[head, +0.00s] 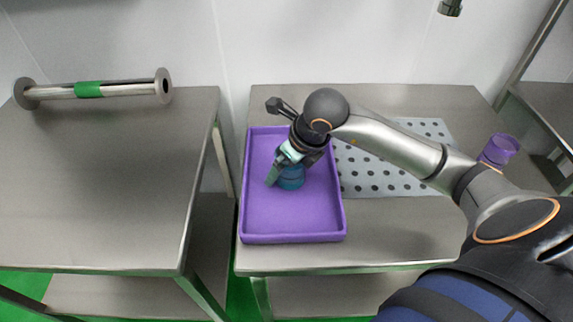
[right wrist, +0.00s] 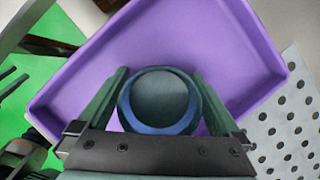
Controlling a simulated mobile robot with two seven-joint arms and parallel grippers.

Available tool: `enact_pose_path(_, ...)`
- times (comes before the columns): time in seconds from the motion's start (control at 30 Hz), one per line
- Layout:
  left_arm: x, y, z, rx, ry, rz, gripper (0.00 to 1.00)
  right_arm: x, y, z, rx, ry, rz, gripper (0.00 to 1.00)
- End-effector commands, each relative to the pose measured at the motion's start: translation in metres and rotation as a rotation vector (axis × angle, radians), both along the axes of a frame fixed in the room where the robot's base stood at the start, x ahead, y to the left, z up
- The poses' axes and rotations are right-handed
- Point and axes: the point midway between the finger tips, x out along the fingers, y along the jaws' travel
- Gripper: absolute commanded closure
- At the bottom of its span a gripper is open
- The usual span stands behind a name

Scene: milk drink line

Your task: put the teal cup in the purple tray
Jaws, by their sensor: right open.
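The purple tray (head: 290,226) lies on the right-hand steel table; it fills much of the right wrist view (right wrist: 225,35). The teal cup (head: 291,178) is inside the tray, near its middle. In the right wrist view I look down into the cup's round mouth (right wrist: 160,95), and the cup appears upright. My right gripper (head: 279,172) is at the cup, with its fingers (right wrist: 160,100) open on either side of it. Gaps show between fingers and cup, so it does not look clamped. Part of the cup is hidden by the gripper in the head view. My left gripper is not in view.
A perforated metal sheet (head: 385,180) lies right of the tray, partly under my right arm. A purple cup (head: 498,150) stands at the table's right. A steel roller with a green band (head: 90,89) rests on the left table, otherwise bare. A gap separates the tables.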

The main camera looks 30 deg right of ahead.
Motion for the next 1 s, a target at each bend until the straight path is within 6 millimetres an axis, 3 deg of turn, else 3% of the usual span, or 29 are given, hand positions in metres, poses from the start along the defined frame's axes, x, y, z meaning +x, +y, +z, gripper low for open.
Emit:
enact_pose_path(0.27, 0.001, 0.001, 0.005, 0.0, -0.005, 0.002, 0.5, -0.001, -0.001, 0.009, 0.0, -0.002, 0.0, 0.0)
enact_pose_path(0.7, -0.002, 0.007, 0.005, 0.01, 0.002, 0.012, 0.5, -0.035, -0.009, 0.092, -0.003, -0.005, 0.001, 0.0)
enact_pose_path(1.0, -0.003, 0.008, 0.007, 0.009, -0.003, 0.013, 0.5, -0.045, -0.011, 0.114, -0.001, 0.001, 0.0, 0.0)
